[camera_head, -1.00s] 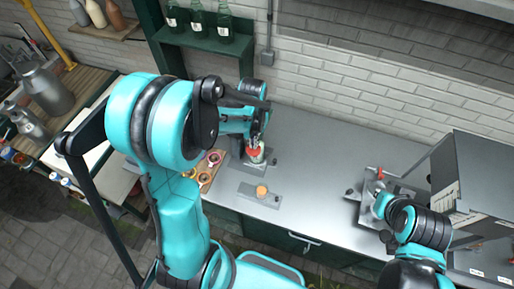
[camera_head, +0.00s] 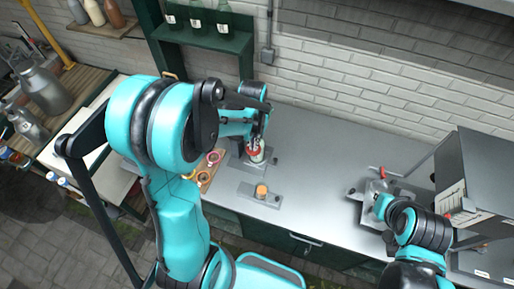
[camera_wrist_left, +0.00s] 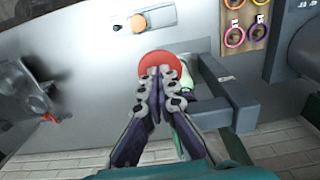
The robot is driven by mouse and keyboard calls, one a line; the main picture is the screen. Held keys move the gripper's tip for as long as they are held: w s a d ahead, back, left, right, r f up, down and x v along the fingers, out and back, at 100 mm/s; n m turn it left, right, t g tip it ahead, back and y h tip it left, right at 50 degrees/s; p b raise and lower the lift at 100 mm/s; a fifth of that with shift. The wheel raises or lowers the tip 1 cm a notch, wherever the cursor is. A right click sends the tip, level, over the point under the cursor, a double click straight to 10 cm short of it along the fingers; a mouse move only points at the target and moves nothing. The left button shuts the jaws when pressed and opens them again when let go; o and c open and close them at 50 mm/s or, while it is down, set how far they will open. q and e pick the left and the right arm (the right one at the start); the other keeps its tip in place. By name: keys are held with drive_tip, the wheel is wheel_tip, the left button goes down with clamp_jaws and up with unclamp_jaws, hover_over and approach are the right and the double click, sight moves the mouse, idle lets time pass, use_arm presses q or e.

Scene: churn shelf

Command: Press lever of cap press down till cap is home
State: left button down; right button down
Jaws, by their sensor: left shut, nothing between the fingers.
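The cap press stands on the steel bench near the wall, with a grey base (camera_head: 262,165) and a grey frame (camera_wrist_left: 232,100) in the left wrist view. A round red part (camera_head: 253,153) is on it; it shows as a red disc (camera_wrist_left: 166,62) in the wrist view. My left gripper (camera_head: 257,143) is shut and empty. Its closed fingertips (camera_wrist_left: 160,72) overlap the red disc; I cannot tell if they touch. A pale object shows below the red part, mostly hidden. My right gripper (camera_head: 381,202) is at the right; its fingers are unclear.
A grey plate with an orange-topped piece (camera_head: 262,191) lies in front of the press. A board with coloured rings (camera_head: 209,165) is to its left. A grey device with a red handle (camera_head: 382,172) is near my right gripper. The bench between is clear.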

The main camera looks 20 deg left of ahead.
use_arm(q)
drive_tip(key=shift+f, duration=0.4)
drive_tip(key=shift+f+b, duration=0.1)
drive_tip(key=shift+b, duration=0.2)
drive_tip(key=shift+s+f+b, duration=0.1)
drive_tip(key=shift+f+b, duration=0.5)
drive_tip(key=shift+b, duration=0.05)
drive_tip(key=shift+f, duration=0.1)
drive_tip(key=shift+f+b, duration=0.7)
drive_tip(key=shift+b, duration=0.1)
drive_tip(key=shift+r, duration=0.1)
drive_tip(key=shift+r+p, duration=0.35)
drive_tip(key=shift+r, duration=0.15)
